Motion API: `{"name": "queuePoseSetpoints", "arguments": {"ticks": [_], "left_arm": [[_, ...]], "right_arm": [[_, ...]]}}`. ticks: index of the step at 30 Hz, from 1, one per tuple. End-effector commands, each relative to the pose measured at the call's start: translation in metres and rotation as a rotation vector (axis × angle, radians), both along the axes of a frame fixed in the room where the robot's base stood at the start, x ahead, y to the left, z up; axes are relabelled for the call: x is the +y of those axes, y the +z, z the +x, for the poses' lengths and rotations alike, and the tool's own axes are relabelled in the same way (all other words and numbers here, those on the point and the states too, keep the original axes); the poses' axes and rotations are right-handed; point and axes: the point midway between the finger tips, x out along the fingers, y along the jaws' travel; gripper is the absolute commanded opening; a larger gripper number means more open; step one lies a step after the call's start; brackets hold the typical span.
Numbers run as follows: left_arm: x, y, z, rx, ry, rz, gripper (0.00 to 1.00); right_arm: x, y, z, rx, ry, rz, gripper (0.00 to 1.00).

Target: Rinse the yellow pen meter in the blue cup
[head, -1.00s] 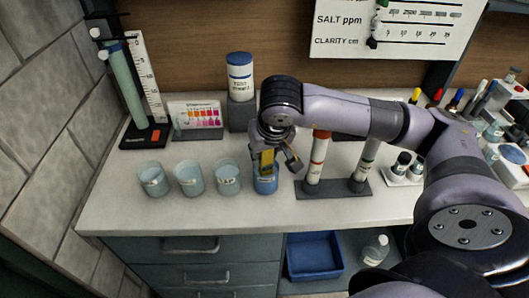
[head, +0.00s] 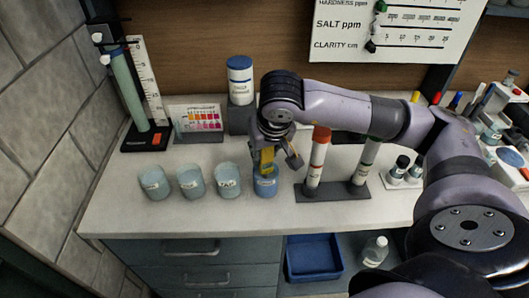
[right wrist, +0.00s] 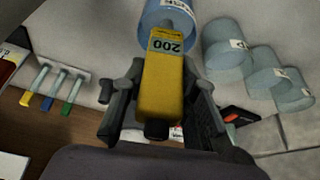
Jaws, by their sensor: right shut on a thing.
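The yellow pen meter (right wrist: 161,88) is held between the fingers of my right gripper (right wrist: 158,105). Its display reads 200 in the right wrist view. In the head view, the meter (head: 267,160) points down over the blue cup (head: 266,187), with its lower end at the cup's mouth. The blue cup (right wrist: 168,18) also shows beyond the meter in the right wrist view. How deep the tip sits in the cup is hidden. My right gripper (head: 274,154) is shut on the meter. My left gripper is not in view.
Several pale cups stand left of the blue cup, the nearest labelled TAP (head: 228,181). A rack (head: 335,190) with two capped tubes stands close on the right. A colour chart (head: 197,121) and a white bottle (head: 240,80) stand behind. The front counter is clear.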

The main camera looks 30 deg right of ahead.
Motion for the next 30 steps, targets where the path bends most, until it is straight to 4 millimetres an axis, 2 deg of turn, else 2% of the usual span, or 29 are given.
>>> {"name": "queuePoseSetpoints", "arguments": {"ticks": [3,30], "left_arm": [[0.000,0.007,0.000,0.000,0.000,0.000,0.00],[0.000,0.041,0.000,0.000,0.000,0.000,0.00]], "right_arm": [[0.000,0.011,0.000,-0.002,0.001,0.001,0.00],[0.000,0.075,0.001,-0.003,0.000,0.000,0.00]]}}
